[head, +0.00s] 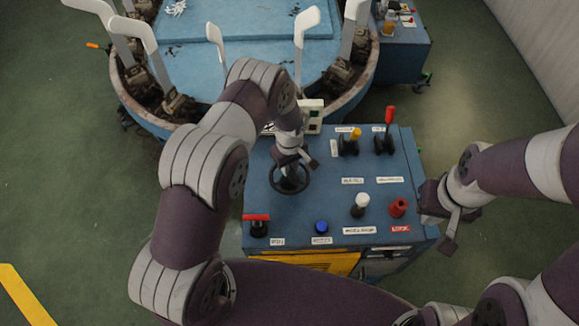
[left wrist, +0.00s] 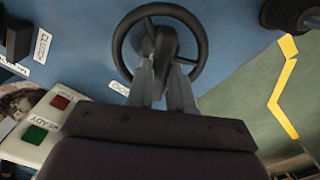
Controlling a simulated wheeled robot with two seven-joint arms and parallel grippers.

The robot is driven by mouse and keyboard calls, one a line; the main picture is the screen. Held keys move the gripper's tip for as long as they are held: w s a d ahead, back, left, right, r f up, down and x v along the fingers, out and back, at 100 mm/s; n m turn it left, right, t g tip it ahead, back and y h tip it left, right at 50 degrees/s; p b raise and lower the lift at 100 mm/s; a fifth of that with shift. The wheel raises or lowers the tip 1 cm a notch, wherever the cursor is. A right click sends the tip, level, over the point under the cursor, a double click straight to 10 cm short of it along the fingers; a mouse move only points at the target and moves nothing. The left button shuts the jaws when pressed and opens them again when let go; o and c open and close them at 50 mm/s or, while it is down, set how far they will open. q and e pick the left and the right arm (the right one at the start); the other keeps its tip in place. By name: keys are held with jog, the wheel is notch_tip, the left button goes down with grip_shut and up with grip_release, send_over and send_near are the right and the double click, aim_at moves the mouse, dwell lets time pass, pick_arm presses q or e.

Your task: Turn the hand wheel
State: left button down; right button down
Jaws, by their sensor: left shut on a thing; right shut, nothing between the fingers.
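The black hand wheel (head: 290,179) sits on the left part of the blue control panel (head: 330,202). My left gripper (head: 291,160) reaches down over it and partly hides it. In the left wrist view the wheel (left wrist: 122,48) has a round rim, and my left gripper (left wrist: 166,62) is shut on a dark part standing inside the rim, which looks like the wheel's handle or a spoke. My right gripper (head: 447,228) is shut and empty, off the panel's right edge.
Levers with yellow (head: 356,134) and red (head: 389,114) tops stand at the panel's back. A red T-handle (head: 257,217), a blue button (head: 321,227), a white knob (head: 360,201) and a red knob (head: 398,207) line its front. A round table with white boards (head: 307,22) is behind.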

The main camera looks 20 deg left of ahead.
pick_arm(q)
jog(key=c, duration=1)
grip_release()
jog(key=shift+r, duration=0.15)
notch_tip(320, 180, up, 12)
jog(key=b, duration=0.3)
jog(key=shift+r, duration=0.2)
